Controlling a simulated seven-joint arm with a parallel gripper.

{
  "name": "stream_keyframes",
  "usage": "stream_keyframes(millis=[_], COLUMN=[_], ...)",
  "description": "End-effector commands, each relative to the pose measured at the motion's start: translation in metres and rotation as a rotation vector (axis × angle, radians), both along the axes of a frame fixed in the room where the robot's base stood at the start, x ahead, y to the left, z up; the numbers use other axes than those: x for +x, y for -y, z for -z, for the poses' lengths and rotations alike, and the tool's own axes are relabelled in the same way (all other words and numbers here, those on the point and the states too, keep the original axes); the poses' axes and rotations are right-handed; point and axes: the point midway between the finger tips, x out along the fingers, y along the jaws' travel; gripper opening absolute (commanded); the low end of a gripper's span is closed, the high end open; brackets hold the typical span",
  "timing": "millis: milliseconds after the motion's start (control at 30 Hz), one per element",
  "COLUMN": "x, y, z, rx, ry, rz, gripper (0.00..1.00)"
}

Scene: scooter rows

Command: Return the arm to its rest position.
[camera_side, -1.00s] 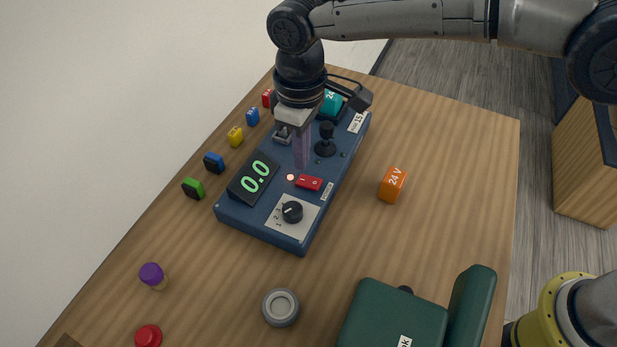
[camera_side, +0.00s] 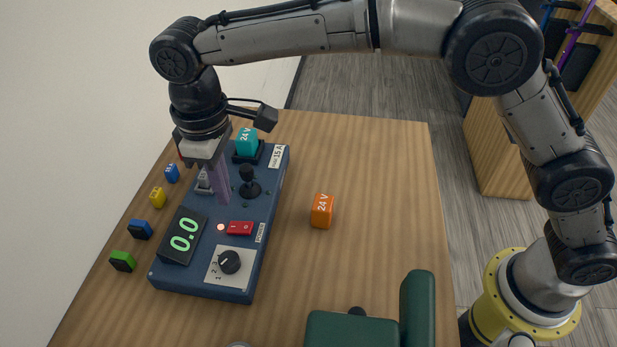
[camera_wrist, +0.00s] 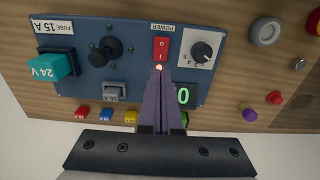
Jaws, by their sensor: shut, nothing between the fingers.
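My gripper (camera_side: 222,201) is shut and empty, its purple-grey fingers together and pointing down over the blue power supply panel (camera_side: 205,283). In the wrist view the fingertips (camera_wrist: 159,72) appear just below the small lit lamp (camera_wrist: 158,67) and the red power switch (camera_wrist: 162,48). The exact gap between fingertips and panel is hard to tell. The display (camera_side: 184,235) reads 0.0. A teal 24 V block (camera_side: 246,141) sits in a dark holder at the panel's far end. My arm reaches across the table from its yellow base at right.
An orange 24 V block (camera_side: 322,211) stands on the bare wood right of the panel. Blue, yellow and green blocks (camera_side: 122,261) line the left. A black joystick (camera_side: 249,182) rises from the panel. A green case (camera_side: 350,330) is at the front.

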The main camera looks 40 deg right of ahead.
Motion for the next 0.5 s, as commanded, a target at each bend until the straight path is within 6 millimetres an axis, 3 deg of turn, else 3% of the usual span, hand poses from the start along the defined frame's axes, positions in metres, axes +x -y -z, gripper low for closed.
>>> stream_keyframes(millis=[67, 167, 333, 500], x=[0.007, 0.02, 0.024, 0.0], y=[0.008, 0.026, 0.101, 0.179], z=[-0.005, -0.034, -0.105, -0.152], rx=[0.006, 0.04, 0.098, 0.136], ry=[0.007, 0.047, 0.129, 0.204], rz=[0.019, 0.061, 0.183, 0.305], gripper=[0.0, 0.0, 0.0, 0.0])
